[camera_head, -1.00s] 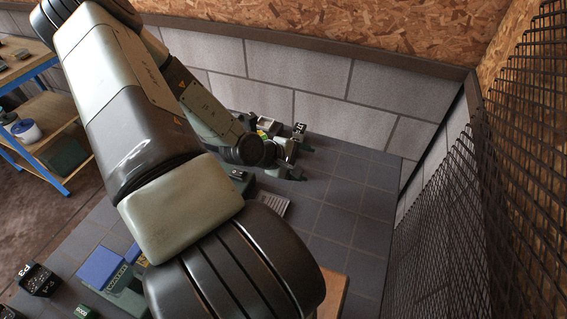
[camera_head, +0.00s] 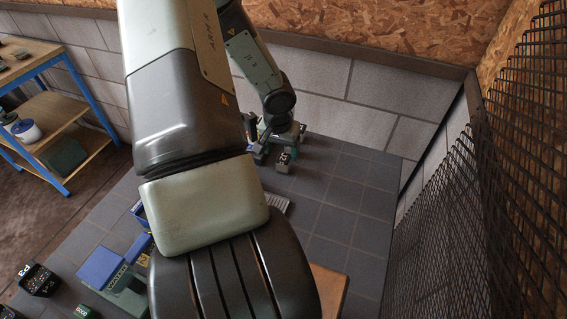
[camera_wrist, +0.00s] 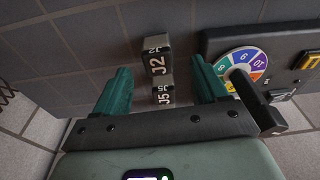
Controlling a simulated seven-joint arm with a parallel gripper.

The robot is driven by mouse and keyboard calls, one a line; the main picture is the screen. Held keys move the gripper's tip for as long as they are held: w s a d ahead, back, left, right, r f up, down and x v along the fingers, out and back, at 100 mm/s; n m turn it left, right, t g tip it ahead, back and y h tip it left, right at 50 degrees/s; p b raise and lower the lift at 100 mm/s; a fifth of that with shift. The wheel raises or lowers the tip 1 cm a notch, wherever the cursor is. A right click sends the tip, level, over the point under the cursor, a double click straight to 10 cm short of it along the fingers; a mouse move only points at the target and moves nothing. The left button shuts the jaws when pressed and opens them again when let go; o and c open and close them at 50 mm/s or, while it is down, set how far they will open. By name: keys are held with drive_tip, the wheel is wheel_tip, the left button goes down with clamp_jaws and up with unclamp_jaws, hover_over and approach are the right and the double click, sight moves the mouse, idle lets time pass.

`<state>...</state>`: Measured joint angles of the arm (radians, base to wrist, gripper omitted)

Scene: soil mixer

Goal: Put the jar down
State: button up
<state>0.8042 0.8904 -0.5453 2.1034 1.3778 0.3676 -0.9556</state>
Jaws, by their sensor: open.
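Two small dark jars with white labels stand close together in the wrist view: one marked J2 (camera_wrist: 157,58) and one marked J5 (camera_wrist: 163,92). My gripper (camera_wrist: 161,84) is open, its teal fingers on either side of the J5 jar with gaps visible on both sides. The J2 jar lies beyond the fingertips. Neither jar is visibly clamped. In the head view, my gripper is small and far off, near the back wall, partly hidden by my own arm. A labelled dark jar (camera_head: 285,158) shows beside it on the tiled surface.
A dark panel with a coloured, numbered dial (camera_wrist: 240,68) stands right of my gripper in the wrist view. A blue bin (camera_head: 101,266) and a dark P3 container (camera_head: 38,280) are at lower left. Tiled surface (camera_head: 345,222) is clear to the right, before a mesh fence (camera_head: 500,210).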

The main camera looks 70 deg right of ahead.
sight(284, 157)
drive_tip(key=f, duration=0.2)
drive_tip(key=d+f, duration=0.1)
drive_tip(key=f, duration=0.2)
drive_tip(key=shift+s+d, duration=0.1)
drive_tip(key=shift+c, duration=0.3)
drive_tip(key=c, duration=1.1)
wheel_tip(284, 157, up, 9)
drive_tip(key=shift+d+r, duration=0.1)
drive_tip(key=shift+c, duration=0.2)
drive_tip(key=w+d+r, duration=0.4)
drive_tip(key=w+d, duration=0.8)
drive_tip(key=d, duration=0.1)
drive_tip(key=shift+m, duration=0.3)
wheel_tip(284, 157, down, 10)
drive_tip(key=shift+r, duration=0.25)
